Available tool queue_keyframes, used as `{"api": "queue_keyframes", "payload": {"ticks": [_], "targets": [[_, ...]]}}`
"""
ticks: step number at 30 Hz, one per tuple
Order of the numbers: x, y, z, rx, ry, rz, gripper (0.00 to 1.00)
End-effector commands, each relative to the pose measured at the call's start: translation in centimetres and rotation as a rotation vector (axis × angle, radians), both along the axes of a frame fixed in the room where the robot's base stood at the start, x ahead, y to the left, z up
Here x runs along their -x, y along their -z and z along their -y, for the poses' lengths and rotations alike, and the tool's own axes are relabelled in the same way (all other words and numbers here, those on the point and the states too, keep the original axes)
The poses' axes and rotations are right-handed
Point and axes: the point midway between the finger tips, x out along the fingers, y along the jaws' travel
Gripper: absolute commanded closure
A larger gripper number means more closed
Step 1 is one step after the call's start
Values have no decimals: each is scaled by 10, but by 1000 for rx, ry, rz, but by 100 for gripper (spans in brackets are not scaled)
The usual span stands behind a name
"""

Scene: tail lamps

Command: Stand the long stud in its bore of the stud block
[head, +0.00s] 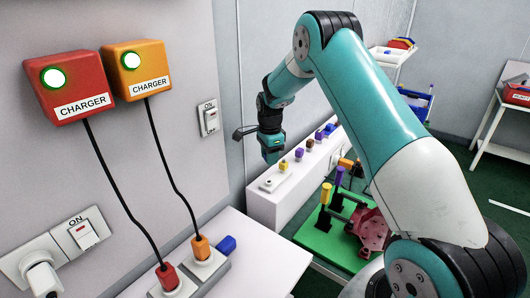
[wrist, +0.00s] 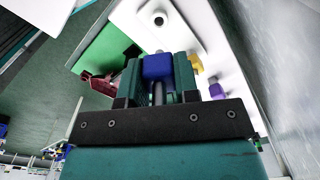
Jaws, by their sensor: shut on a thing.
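My gripper (head: 272,153) hangs above the near end of the white ledge in the head view. In the wrist view my gripper (wrist: 158,78) is shut on a stud with a blue head (wrist: 158,67) and a grey shank, which I take to be the long stud. The fingers hide part of it, and it does not show clearly in the head view. A pale block with a dark round opening, seemingly the stud block (head: 274,181), lies on the ledge below my gripper. Its opening shows ahead of the blue head in the wrist view (wrist: 160,20). The stud is apart from it.
A yellow piece (head: 283,166) and a purple piece (head: 299,154) stand in a row along the white ledge (head: 265,207). A green board (head: 318,240) with coloured posts and a red fixture (head: 370,228) is to the right. The wall with chargers (head: 67,87) is left.

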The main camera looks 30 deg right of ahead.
Motion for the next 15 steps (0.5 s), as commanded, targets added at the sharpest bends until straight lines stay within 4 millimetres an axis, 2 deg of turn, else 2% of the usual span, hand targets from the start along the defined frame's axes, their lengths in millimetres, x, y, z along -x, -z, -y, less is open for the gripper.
{"api": "queue_keyframes", "payload": {"ticks": [10, 15], "targets": [[0, -1, -1, 1, 0, 0, 96], [0, 11, -2, 1, -1, -1, 96]]}}
